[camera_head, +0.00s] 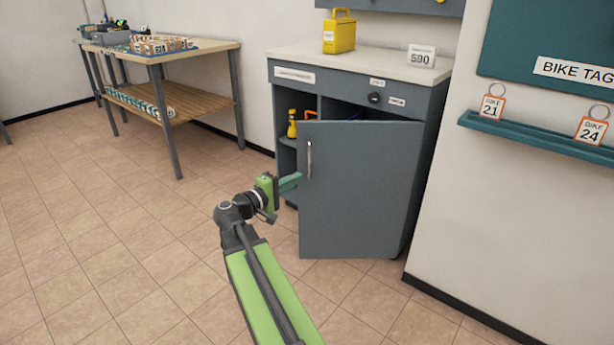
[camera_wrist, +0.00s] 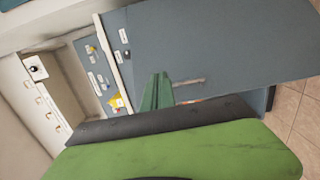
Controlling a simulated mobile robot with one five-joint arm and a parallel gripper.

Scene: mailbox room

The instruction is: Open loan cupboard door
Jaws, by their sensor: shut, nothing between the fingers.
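The grey loan cupboard door (camera_head: 350,195) stands partly open, swung out from the cupboard (camera_head: 425,150). Its upright metal handle (camera_head: 309,160) is near the door's left edge. My gripper (camera_head: 297,178) is shut and empty, with its green fingers at the door's free left edge, just below the handle. I cannot tell whether they touch the door. In the wrist view the door (camera_wrist: 225,45) fills the upper right, the handle (camera_wrist: 188,82) lies just right of my shut fingers (camera_wrist: 164,76), and part of the cupboard front shows at the left.
A yellow case (camera_head: 339,35) and a "590" sign (camera_head: 421,57) stand on the cupboard top. A yellow bottle (camera_head: 292,124) shows inside. A workbench (camera_head: 165,55) stands at the left. Tiled floor left of the door is clear. A teal shelf (camera_head: 540,138) with bike tags is on the right wall.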

